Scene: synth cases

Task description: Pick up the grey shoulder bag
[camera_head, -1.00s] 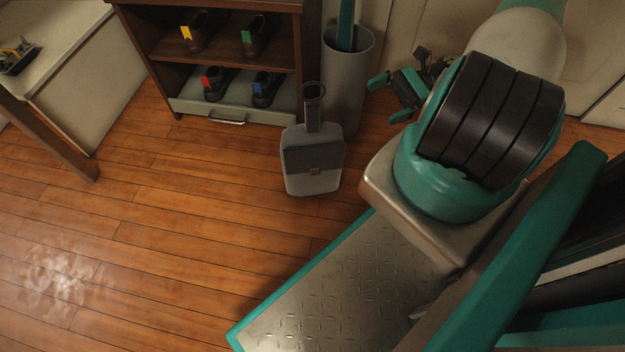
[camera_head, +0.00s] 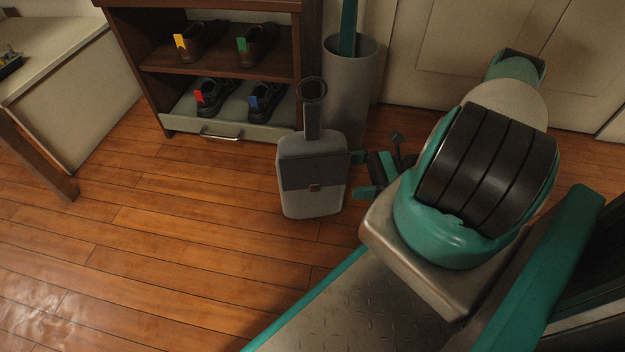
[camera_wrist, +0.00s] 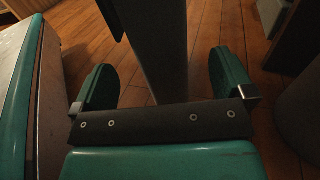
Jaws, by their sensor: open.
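The grey shoulder bag (camera_head: 312,203) stands upright on the wooden floor in the head view, with a darker flap, a small brown clasp and its strap loop rising from the top. My gripper (camera_head: 357,174) is open at the bag's right edge, about mid-height. In the wrist view the bag's narrow grey side (camera_wrist: 160,50) shows edge-on in line with the gap between my two teal fingers (camera_wrist: 164,80), with room on both sides. I cannot tell how far the fingertips reach past the bag's edge. Nothing is gripped.
A tall grey bin (camera_head: 350,100) holding a teal object stands just behind the bag. A dark wooden shelf (camera_head: 215,67) with tagged shoes and a drawer (camera_head: 222,131) is behind left. A pale bench (camera_head: 70,95) is far left. The floor (camera_head: 170,240) in front and left is clear.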

